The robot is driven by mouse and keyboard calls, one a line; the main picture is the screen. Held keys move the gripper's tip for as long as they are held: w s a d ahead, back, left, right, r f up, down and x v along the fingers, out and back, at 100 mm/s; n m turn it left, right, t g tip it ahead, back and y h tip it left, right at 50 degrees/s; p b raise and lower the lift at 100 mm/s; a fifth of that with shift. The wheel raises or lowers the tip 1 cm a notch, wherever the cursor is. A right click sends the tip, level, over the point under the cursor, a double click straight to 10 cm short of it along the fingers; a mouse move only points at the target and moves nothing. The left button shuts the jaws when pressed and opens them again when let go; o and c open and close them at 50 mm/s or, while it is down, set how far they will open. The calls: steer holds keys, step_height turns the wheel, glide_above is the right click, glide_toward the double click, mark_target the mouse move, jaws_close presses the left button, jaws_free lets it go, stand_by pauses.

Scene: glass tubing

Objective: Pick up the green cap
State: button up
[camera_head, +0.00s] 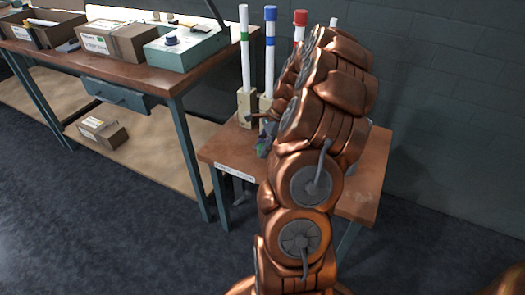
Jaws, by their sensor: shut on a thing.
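My gripper (264,143) is low over the small brown table, just in front of the tube stands, and mostly hidden behind my copper arm. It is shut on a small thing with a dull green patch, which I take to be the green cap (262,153). The cap is small and partly covered by the fingers, and I cannot tell whether it is clear of the tabletop. A white tube with a green band (244,50) stands upright in a wooden block behind the gripper, with no cap on its top.
A blue-capped tube (269,60) and a red-capped tube (300,28) stand close by; another white tube is mostly hidden. The small table (228,150) is largely covered by my arm. A workbench (150,75) with boxes stands left. A wall is behind.

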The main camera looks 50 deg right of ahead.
steer(key=s+a+r, duration=0.1)
steer(key=s+a, duration=0.9)
steer(key=s, duration=0.1)
steer(key=shift+s+a+r, duration=0.15)
steer(key=shift+s+a, duration=0.05)
steer(key=shift+a, duration=0.15)
steer(key=shift+w, duration=0.1)
